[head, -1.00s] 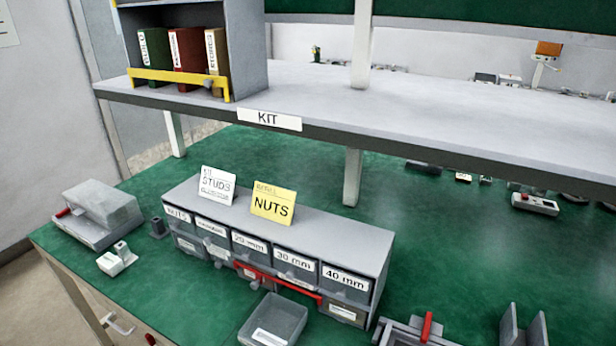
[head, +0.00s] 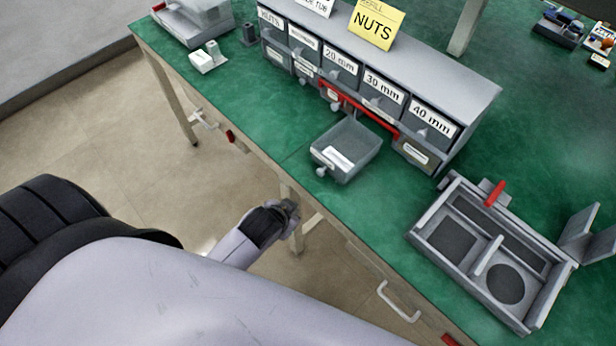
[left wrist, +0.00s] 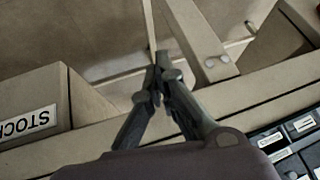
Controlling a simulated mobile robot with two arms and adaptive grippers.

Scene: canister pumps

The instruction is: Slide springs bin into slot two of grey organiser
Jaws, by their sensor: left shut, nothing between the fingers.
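A grey open bin (head: 345,150) with a white label, too small to read, sits on the green bench in front of the grey organiser (head: 440,75). It looks empty, with a small knob on its front. I take it for the springs bin. The organiser has two rows of labelled drawers; a red bar (head: 360,110) crosses part of the lower row. My left gripper (head: 291,209) is low in front of the bench edge, below and left of the bin, apart from it. In the left wrist view its fingers (left wrist: 157,76) are together and empty. My right gripper is not in view.
A yellow NUTS card (head: 376,24) stands on the organiser. A grey divided tray (head: 480,250) with a red handle is at the right. A small white block (head: 208,58) lies at the left. A box labelled STOCK (left wrist: 30,105) shows in the left wrist view.

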